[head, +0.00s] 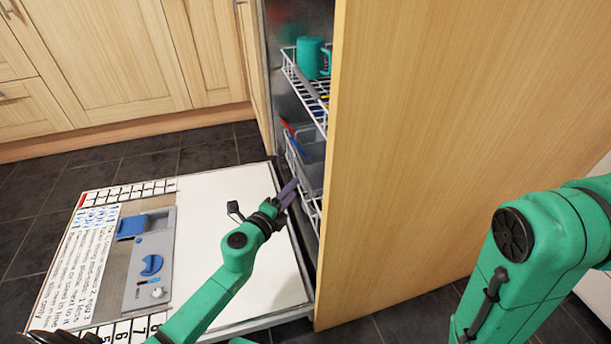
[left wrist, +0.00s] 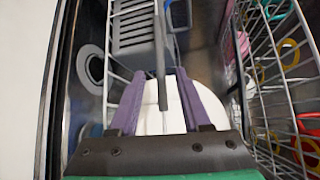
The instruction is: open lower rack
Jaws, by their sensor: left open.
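The dishwasher stands with its door (head: 240,190) folded down flat. The lower rack (head: 312,208), of white wire, sits inside the dishwasher and is mostly hidden by the wooden side panel. A grey basket (head: 312,168) is in it. My left gripper (head: 290,190) is at the front of the lower rack, over the inner part of the door. In the left wrist view its purple fingers (left wrist: 163,85) are apart, with a thin grey bar between them. I cannot tell whether they touch it. The rack's wires (left wrist: 275,70) run along the right there. My right gripper is out of view.
The upper rack (head: 305,90) holds a teal mug (head: 313,58). A wooden panel (head: 430,150) closes off the right side of the dishwasher. Wooden cabinets (head: 110,60) stand at the back left. Dark tiled floor (head: 40,200) is clear at the left.

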